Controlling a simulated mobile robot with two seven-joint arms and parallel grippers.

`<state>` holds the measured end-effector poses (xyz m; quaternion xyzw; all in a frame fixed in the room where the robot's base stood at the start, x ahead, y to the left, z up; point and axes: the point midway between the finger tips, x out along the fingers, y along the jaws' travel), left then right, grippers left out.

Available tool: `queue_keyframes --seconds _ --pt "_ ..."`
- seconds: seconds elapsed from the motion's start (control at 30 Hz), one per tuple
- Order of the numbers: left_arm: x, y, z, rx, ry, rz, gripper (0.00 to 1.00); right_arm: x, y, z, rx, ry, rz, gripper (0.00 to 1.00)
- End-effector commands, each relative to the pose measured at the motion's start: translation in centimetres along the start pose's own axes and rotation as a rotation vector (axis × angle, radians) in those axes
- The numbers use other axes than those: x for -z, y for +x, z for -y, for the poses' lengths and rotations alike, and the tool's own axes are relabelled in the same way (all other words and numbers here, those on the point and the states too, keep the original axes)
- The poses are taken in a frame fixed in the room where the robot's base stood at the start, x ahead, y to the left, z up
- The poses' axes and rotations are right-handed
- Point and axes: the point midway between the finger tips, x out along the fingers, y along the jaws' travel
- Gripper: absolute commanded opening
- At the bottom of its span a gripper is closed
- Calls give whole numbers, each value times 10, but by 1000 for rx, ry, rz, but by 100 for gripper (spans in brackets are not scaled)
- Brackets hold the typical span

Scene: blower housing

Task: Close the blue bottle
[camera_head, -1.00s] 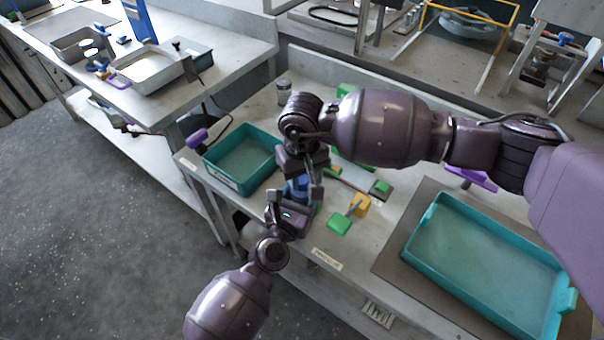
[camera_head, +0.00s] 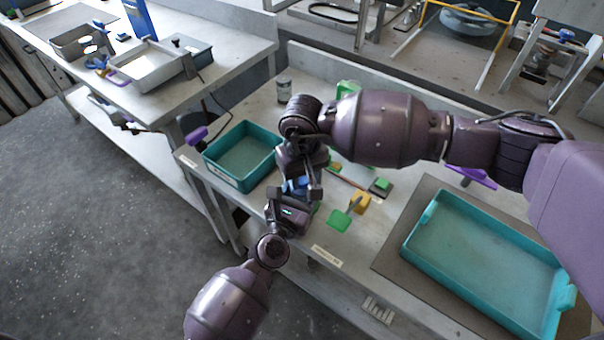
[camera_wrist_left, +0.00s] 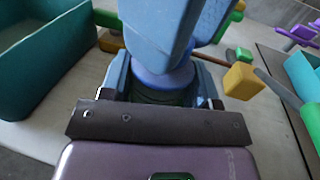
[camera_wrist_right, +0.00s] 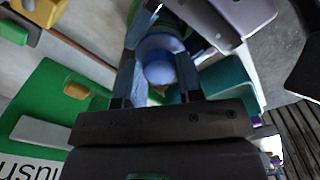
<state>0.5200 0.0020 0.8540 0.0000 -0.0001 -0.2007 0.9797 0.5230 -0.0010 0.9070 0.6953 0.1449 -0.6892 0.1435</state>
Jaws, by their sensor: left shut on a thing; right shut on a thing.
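The blue bottle (camera_head: 295,187) stands between my two grippers over the front edge of the bench, mostly hidden by them. My left gripper (camera_head: 291,198) is shut on its body from the front; in the left wrist view the bottle (camera_wrist_left: 160,88) shows dark and blue between the fingers. My right gripper (camera_head: 302,180) is above, pointing down, shut on a rounded blue part at the bottle's top, seemingly the cap (camera_wrist_right: 160,62). The right fingers (camera_wrist_left: 172,35) fill the top of the left wrist view. Whether the cap is fully seated is hidden.
A teal bin (camera_head: 212,172) stands left of the grippers, and a large teal tray (camera_head: 412,246) lies at right on a brown mat. Green blocks (camera_head: 339,220) and a yellow block (camera_head: 358,203) lie close to the right. A grey-lidded jar (camera_head: 284,90) stands behind.

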Motion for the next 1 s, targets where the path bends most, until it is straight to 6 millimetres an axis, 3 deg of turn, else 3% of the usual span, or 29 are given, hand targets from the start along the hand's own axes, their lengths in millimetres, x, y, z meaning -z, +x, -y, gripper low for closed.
queue_keyframes --seconds 0.17,1.0 --pt "0 0 0 0 0 0 0 0 0 0 -1 138 -1 12" --pt "0 0 0 0 0 -1 0 2 0 2 -11 1314 0 12"
